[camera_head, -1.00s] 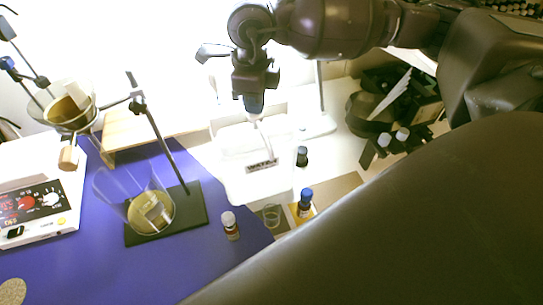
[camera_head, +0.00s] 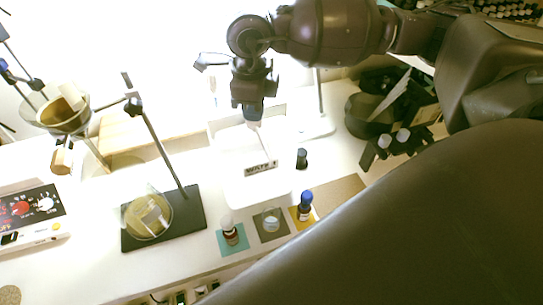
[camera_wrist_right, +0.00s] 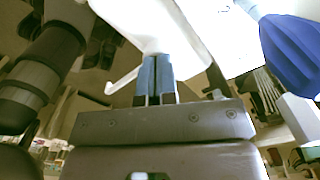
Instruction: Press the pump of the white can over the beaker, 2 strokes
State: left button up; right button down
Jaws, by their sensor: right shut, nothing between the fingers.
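The white can (camera_head: 267,190), with a dark label reading like "WATER", stands on the table in the middle of the head view. My right gripper (camera_head: 253,114) is shut and empty, pointing down at the can's pump top; exact contact cannot be told. In the wrist view its blue fingertips (camera_wrist_right: 155,80) are together just below a white surface, with a thin white spout-like hook beside them. A small clear beaker (camera_head: 271,222) stands on a dark square mat in front of the can. My left gripper is not in view.
A dark-capped bottle (camera_head: 302,158) is beside the can. A stand (camera_head: 188,215) with a glass vessel and a control box (camera_head: 30,212) are at left.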

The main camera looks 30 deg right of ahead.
jog(key=shift+r+p, duration=0.5)
jog(key=shift+r, duration=0.45)
jog(key=shift+r+p, duration=0.35)
jog(key=shift+r, duration=0.5)
jog(key=shift+f+b, duration=0.35)
jog(key=shift+f, duration=0.35)
jog(key=shift+f+b, duration=0.35)
